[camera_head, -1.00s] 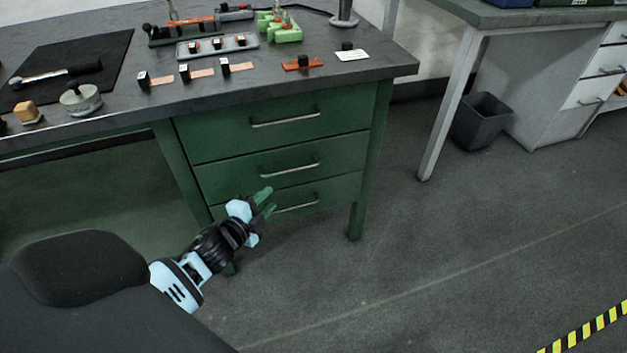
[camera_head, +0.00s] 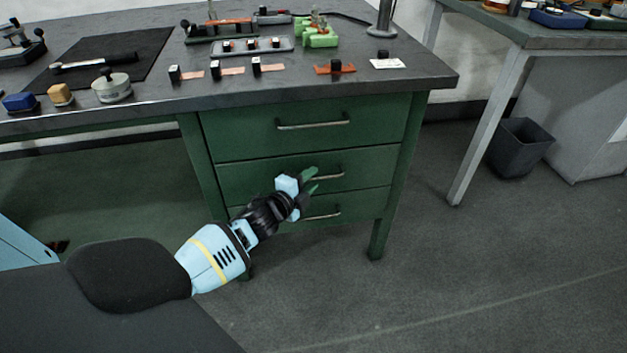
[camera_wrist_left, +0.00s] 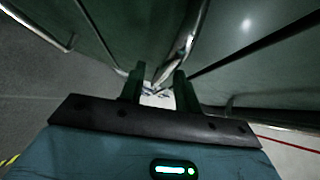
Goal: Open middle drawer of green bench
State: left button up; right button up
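The green bench has a stack of three drawers under its right end. The middle drawer (camera_head: 245,178) is closed, flush with the others. Its metal bar handle (camera_head: 333,175) is partly behind my left gripper (camera_head: 312,181). In the left wrist view, the two dark green fingers of this gripper (camera_wrist_left: 158,88) stand apart. The bar handle (camera_wrist_left: 184,50) runs down toward the gap between them; I cannot tell whether they touch it. My right gripper is not in view.
The top drawer (camera_head: 235,143) and bottom drawer (camera_head: 365,205) are closed, each with a bar handle. Tools and small parts lie on the dark benchtop (camera_head: 200,94). A grey bin (camera_head: 520,148) stands by another bench at right. The floor (camera_head: 450,270) in front is clear.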

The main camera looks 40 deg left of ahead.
pick_arm(q)
jog(key=shift+w+f, duration=0.1)
jog(key=shift+w, duration=0.65)
grip_shut()
